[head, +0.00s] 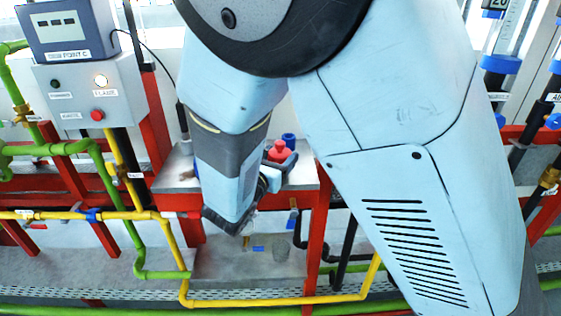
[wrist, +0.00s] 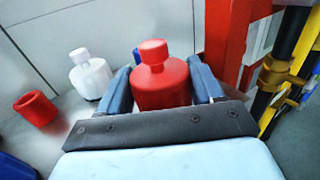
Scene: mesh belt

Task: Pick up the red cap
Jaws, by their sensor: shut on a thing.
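The red cap (wrist: 160,82), a wide round body with a narrower knob on top, stands upright between the two blue fingers of my gripper (wrist: 160,88) in the wrist view. The fingers are shut on its sides, and the gripper's dark front edge hides its lower part. In the head view the red cap (head: 279,152) shows just right of my forearm, above the grey bench, with my gripper (head: 277,166) partly hidden around it. I cannot tell whether its base touches the bench.
A white knobbed piece (wrist: 91,75) and a red hollow piece (wrist: 36,108) stand left of the gripper. A blue piece (wrist: 14,166) is at the lower left corner. A red post (wrist: 230,45) and yellow and black pipes are close on the right.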

